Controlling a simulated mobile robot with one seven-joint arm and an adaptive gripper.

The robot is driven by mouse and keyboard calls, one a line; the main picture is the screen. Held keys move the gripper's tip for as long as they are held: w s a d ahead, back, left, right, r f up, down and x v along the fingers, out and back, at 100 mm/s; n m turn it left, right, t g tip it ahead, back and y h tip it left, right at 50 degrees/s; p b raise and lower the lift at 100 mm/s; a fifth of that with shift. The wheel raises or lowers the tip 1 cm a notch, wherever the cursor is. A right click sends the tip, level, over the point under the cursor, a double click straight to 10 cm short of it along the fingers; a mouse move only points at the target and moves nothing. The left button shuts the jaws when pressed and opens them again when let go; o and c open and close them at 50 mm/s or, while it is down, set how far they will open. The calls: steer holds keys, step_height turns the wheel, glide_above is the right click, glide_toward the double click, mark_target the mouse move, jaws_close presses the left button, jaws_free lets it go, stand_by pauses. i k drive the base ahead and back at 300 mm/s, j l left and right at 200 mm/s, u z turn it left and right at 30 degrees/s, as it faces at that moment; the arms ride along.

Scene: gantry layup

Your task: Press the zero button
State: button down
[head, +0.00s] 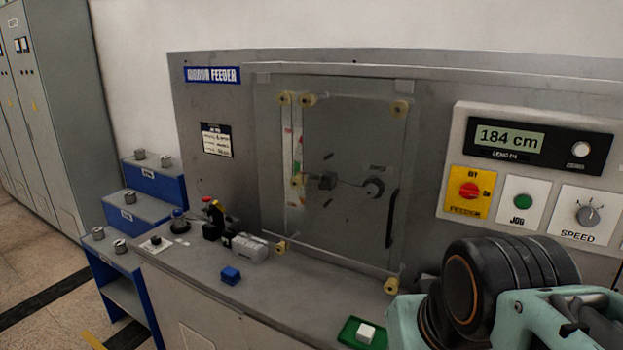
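The zero button (580,149) is a small round white button on the black face of the length display (511,138), at the upper right in the head view. A label under it reads ZERO. The display reads 184 cm. My arm, teal and black, fills the lower right corner, below the button and apart from it. The fingers of my gripper do not show in this view.
Below the display are a yellow feeder switch (469,190) with a red knob, a green JOG button (523,201) and a SPEED dial (588,215). A clear guard door (345,210) covers the middle. A green tray (350,334) and a blue block (230,275) sit on the bench.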

mark_target(580, 150)
steer(key=z, duration=1.25)
